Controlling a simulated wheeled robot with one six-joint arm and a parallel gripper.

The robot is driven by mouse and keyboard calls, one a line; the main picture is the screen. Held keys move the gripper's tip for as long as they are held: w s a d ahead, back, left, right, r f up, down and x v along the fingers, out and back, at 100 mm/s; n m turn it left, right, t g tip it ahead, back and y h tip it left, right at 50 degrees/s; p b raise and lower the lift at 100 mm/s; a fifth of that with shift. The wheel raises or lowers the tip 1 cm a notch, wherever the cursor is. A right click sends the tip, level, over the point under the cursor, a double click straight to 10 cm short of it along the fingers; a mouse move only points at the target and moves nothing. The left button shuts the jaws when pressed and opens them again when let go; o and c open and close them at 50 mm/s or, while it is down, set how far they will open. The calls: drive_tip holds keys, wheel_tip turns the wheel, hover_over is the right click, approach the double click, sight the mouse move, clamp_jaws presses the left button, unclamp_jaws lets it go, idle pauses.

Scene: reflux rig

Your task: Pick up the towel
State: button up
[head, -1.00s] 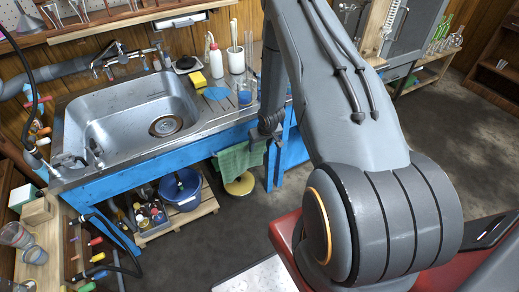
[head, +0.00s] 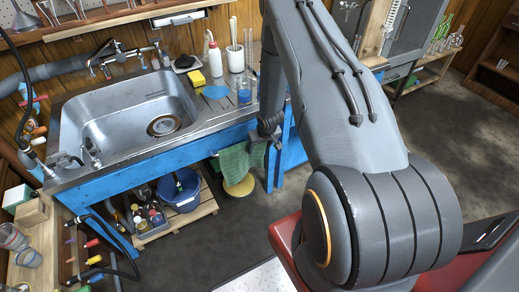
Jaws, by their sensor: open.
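A green towel (head: 240,160) hangs below the front edge of the blue sink bench, near its right end. My gripper (head: 268,138) is at the towel's upper right side, at the front of the bench. The jaws are small and dark here. I cannot tell whether they touch the towel or are apart from it. My large grey arm covers the space to the right of the gripper.
The steel sink (head: 130,115) is left of the towel. A yellow sponge (head: 199,79), a blue cloth (head: 214,92) and bottles stand on the bench. Below are a blue bucket (head: 181,190) on a wooden pallet and a yellow round stool (head: 239,188).

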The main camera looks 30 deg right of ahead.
drive_tip(key=shift+w+r, duration=0.1)
drive_tip(key=shift+w, duration=0.15)
drive_tip(key=shift+c, duration=0.5)
drive_tip(key=shift+s, duration=0.1)
clamp_jaws()
drive_tip(key=r+p, duration=0.4)
drive_tip(key=r, duration=0.1)
drive_tip(key=r+p, duration=0.4)
drive_tip(key=r, duration=0.2)
drive_tip(key=shift+w+a, duration=0.1)
drive_tip(key=shift+w, duration=0.1)
drive_tip(key=shift+s+r+p, duration=0.15)
drive_tip(key=shift+r+p, duration=0.25)
drive_tip(key=shift+r, duration=0.05)
wheel_tip(320, 180, up, 9)
drive_tip(key=p, duration=0.9)
drive_tip(key=shift+s, duration=0.15)
